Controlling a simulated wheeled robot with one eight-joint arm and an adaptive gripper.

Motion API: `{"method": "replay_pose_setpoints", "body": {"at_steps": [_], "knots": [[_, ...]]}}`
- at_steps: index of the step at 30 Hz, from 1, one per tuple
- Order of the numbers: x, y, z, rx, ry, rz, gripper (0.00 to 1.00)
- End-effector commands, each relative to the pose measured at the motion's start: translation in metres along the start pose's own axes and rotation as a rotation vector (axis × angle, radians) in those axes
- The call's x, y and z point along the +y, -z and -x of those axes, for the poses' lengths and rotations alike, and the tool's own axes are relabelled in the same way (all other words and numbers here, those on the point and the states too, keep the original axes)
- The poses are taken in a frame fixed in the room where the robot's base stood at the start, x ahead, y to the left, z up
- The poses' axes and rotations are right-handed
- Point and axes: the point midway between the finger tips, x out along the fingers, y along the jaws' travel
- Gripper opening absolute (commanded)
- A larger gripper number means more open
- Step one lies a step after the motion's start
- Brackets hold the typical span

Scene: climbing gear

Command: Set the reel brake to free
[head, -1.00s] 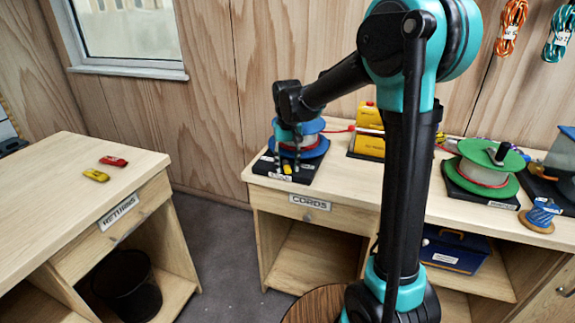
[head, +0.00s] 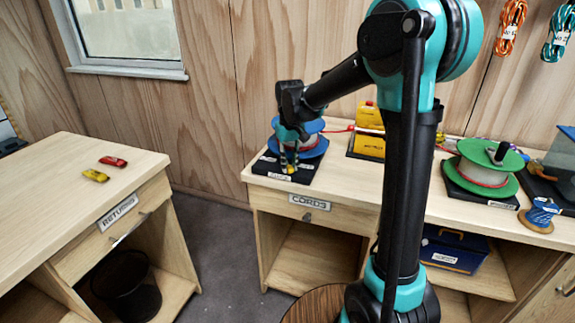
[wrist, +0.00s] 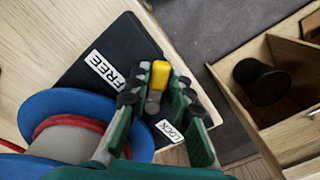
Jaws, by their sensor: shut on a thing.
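The blue reel (head: 314,126) with a pale wound cord stands on a black base (wrist: 90,55) at the left end of the far bench. The brake lever has a yellow tip (wrist: 160,75) and sits on the base beside the reel. A FREE label (wrist: 104,69) lies left of the lever in the wrist view, and a LOCK label (wrist: 170,131) lies below right of it. My gripper (head: 290,169) is down at the base, shut on the brake lever, with a finger on either side of the yellow tip. The fingers partly hide the lever's lower part.
A yellow box (head: 368,146) stands right of the reel. Floor shows between.

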Motion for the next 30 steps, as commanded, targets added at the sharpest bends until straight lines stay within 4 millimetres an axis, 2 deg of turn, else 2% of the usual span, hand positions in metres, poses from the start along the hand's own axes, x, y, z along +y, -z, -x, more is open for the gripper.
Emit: {"method": "replay_pose_setpoints", "body": {"at_steps": [6, 14, 15, 19, 20, 30], "knots": [[0.0047, 0.0003, 0.0002, 0.0, 0.0, 0.093, 0.0], [0.005, 0.0003, 0.0002, 0.0, -0.001, 0.097, 0.0], [0.005, 0.0003, 0.0002, 0.0, -0.001, 0.097, 0.23], [0.0049, 0.0003, 0.0001, 0.0, -0.001, 0.096, 0.39], [0.0049, 0.0003, 0.0001, 0.0, -0.001, 0.096, 0.41], [0.0048, 0.0002, 0.003, 0.0, 0.0, 0.096, 0.41]]}}
